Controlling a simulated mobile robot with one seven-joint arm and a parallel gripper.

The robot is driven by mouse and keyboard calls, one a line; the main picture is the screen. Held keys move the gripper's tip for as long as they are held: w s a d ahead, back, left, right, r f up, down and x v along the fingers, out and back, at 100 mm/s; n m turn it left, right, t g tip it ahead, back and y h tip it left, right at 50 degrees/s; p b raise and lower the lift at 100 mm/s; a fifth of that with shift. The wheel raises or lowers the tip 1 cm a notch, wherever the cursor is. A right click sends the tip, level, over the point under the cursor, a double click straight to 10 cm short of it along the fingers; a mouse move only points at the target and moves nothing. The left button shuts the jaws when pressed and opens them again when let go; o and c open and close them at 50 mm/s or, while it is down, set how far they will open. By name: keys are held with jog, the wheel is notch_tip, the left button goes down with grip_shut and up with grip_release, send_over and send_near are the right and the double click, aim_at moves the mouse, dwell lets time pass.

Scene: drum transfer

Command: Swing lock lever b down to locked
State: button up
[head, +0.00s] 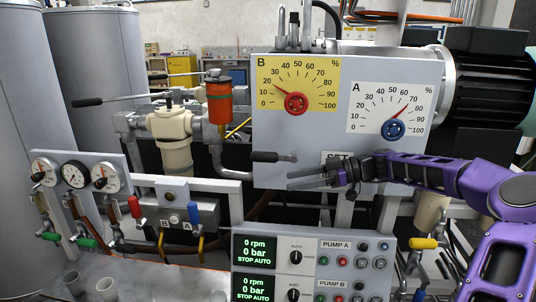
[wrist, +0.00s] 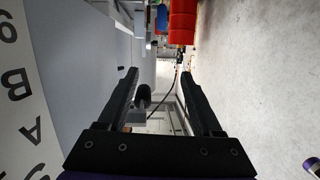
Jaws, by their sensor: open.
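A lever with a black grip (head: 264,157) lies about level on the lower part of the grey dial panel (head: 330,75); its metal end is to the right. I take it as lock lever b, but no label on it is readable. My gripper (head: 290,180) is open, just below and right of the grip in the head view, fingers pointing left. In the wrist view, a black grip (wrist: 143,93) shows between the spread fingers of my gripper (wrist: 160,73), nearer the left one. I see no contact. A small white plate behind my gripper is partly hidden.
The panel carries dial B with a red knob (head: 295,103) and dial A with a blue knob (head: 393,129). A pump control box (head: 310,262) stands below my gripper. A red cylinder (head: 219,100), pipes and gauges (head: 74,174) are at left. A motor (head: 490,85) is at right.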

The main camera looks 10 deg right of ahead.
aim_at(280, 158)
jog(key=d+r+n+t+y, duration=0.1)
jog(key=d+r+n+y, duration=0.1)
jog(key=d+r, duration=0.3)
jog(key=shift+t, duration=0.4)
jog(key=x, duration=1.2)
jog(key=shift+w+d+p, duration=0.15)
jog(key=shift+w+p, duration=0.15)
jog(key=shift+p, duration=0.05)
grip_shut()
jog(key=shift+f, duration=0.1)
